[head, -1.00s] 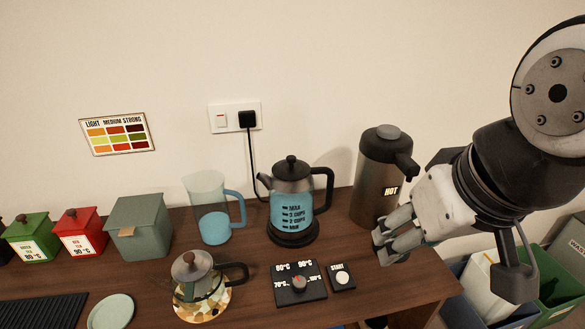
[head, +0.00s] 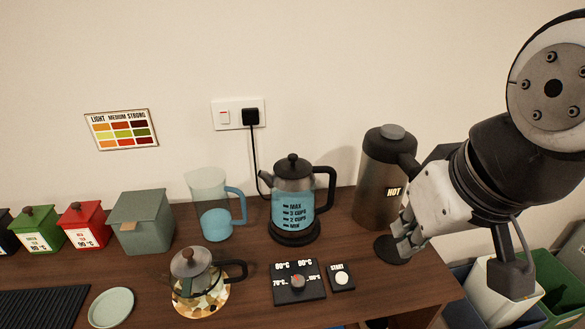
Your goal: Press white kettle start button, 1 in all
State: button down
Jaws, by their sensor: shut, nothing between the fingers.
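The start button (head: 342,278) is a round white button on a small black box marked START, near the table's front edge. The kettle (head: 293,206) looks clear with blue water, a dark lid and a black handle, and stands on a dark base behind the button. A black temperature panel with a red-marked knob (head: 298,282) lies just left of the button box. My gripper (head: 403,250) is shut and empty, to the right of and above the button, apart from it, in front of the HOT flask. Its fingers point down and left.
A dark HOT flask (head: 376,190) stands right of the kettle. A small glass teapot (head: 196,272) sits on a patterned mat at the front. A blue-handled jug (head: 211,212) stands left of the kettle. Bins (head: 553,281) stand beyond the table's right end.

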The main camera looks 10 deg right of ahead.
aim_at(341, 277)
jog(key=l+u, duration=0.15)
jog(key=l, duration=2)
